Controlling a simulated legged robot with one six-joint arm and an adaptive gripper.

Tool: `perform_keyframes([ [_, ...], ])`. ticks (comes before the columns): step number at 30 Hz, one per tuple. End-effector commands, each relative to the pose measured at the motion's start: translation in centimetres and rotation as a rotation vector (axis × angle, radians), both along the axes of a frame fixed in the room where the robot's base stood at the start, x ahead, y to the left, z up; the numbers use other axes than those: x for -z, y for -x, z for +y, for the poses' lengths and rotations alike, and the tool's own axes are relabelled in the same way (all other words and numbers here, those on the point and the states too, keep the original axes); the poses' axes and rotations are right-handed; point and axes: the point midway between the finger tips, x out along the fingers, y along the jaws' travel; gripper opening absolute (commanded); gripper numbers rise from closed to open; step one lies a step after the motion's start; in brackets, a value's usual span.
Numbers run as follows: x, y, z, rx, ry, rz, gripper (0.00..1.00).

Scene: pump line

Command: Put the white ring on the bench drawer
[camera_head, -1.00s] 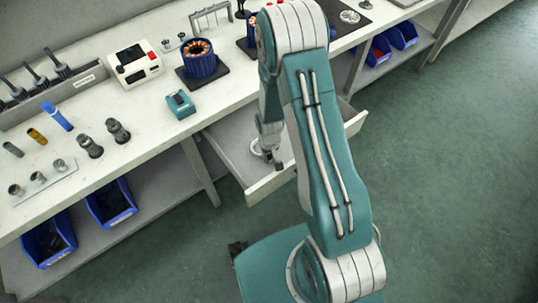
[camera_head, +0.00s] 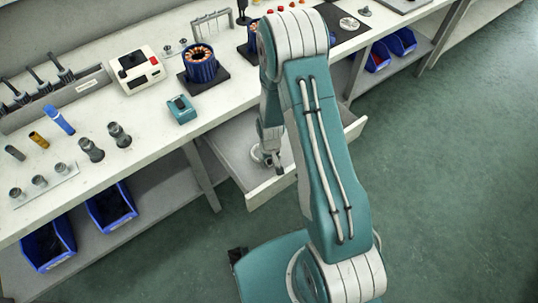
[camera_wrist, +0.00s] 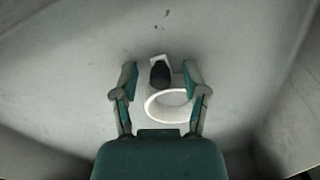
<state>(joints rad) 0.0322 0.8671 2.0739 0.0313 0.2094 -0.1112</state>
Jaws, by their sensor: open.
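The bench drawer (camera_head: 228,143) is pulled out below the bench top, and its pale grey inside is exposed. My gripper (camera_head: 275,167) is down inside it, partly hidden by my own arm. In the wrist view my gripper (camera_wrist: 158,72) is open, with a teal finger on each side. The white ring (camera_wrist: 168,120) lies on the drawer floor between the fingers, a little to the right of centre. A small dark piece with a pale end stands just beyond it; I cannot tell whether it belongs to the ring. No contact between fingers and ring is clear.
The bench top (camera_head: 105,180) above the drawer carries a white-and-red device (camera_head: 137,72), a teal box (camera_head: 181,109), a blue stator (camera_head: 199,66) and several metal parts. Blue bins (camera_head: 110,207) stand on the lower shelf. The drawer walls close in around my gripper.

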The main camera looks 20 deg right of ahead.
Motion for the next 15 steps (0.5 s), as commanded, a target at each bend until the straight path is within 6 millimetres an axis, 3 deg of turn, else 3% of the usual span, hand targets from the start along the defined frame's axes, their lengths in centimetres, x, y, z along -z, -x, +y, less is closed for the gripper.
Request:
perform_keyframes([
  [2,-0.2,0.1,-0.3,-0.009,0.002,-0.008,0.58],
  [15,-8.3,0.2,0.2,-0.006,0.005,-0.012,0.58],
])
